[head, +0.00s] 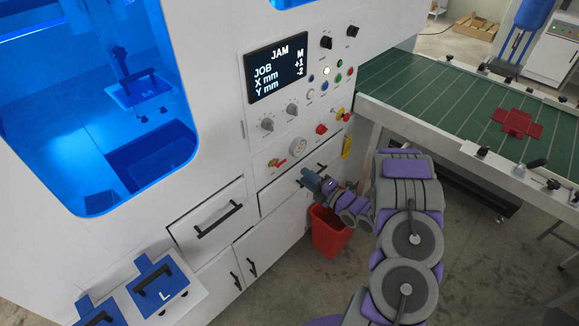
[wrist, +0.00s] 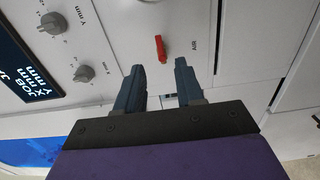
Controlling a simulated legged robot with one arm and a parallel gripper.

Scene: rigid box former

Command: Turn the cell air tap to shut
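The air tap is a small red lever on the white cabinet front. In the wrist view the red lever (wrist: 161,48) is beside the printed label AIR (wrist: 195,46), just past my fingertips and roughly in line with the gap between them. In the head view the tap (head: 273,163) is below the knobs, with its lever lying roughly crosswise. My gripper (wrist: 159,67) is open and empty, its two dark fingers apart. In the head view my gripper (head: 309,177) is to the right of and below the tap, in front of the drawers. No contact with the lever shows.
Knobs (head: 267,124), a round gauge (head: 299,147), a red button (head: 321,129) and the display (head: 277,70) reading JAM are close by on the panel. Drawer handles (head: 218,220) stick out below. A red bin (head: 328,232) stands under my gripper. A green conveyor (head: 430,95) is at right.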

